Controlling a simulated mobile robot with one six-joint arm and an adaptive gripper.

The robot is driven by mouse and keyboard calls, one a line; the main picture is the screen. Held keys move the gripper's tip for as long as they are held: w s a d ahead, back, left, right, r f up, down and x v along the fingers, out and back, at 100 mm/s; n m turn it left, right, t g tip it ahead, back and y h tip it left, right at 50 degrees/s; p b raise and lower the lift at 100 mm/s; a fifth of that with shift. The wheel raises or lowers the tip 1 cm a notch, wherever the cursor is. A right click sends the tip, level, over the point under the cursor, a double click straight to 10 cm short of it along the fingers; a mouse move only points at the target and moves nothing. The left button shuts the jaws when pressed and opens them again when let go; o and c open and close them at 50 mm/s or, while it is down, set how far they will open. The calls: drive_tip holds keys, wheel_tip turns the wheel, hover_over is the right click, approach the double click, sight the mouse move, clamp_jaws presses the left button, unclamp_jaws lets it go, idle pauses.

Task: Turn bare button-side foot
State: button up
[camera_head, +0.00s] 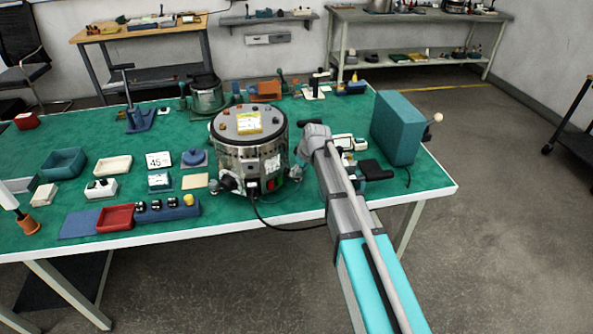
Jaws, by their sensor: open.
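The fountain base (248,150) is a metal drum standing upright on the green workbench, with a yellow label on top. I cannot tell clearly which foot is bare. My gripper (302,154) is open at the drum's right side, near the greyish foot. Its fingertips are small, and I cannot tell whether they touch the foot.
A teal box (397,128) stands right of my gripper. A black cable (285,226) runs from the drum over the bench's front edge. Trays, a red bin (115,217) and a blue block with knobs (167,209) lie to the left. Small devices (343,142) sit behind my arm.

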clamp_jaws()
drive_tip(key=shift+a, duration=0.25)
drive_tip(key=shift+s+d, duration=0.1)
drive_tip(key=shift+d, duration=0.1)
drive_tip(key=shift+n, duration=0.4)
drive_tip(key=shift+d+n+g+y, duration=0.1)
drive_tip(key=shift+n+g+y, duration=0.35)
drive_tip(key=shift+n, duration=0.75)
drive_tip(key=n+g, duration=0.2)
drive_tip(key=n, duration=0.3)
drive_tip(key=shift+n, duration=0.3)
drive_tip(key=shift+g, duration=0.25)
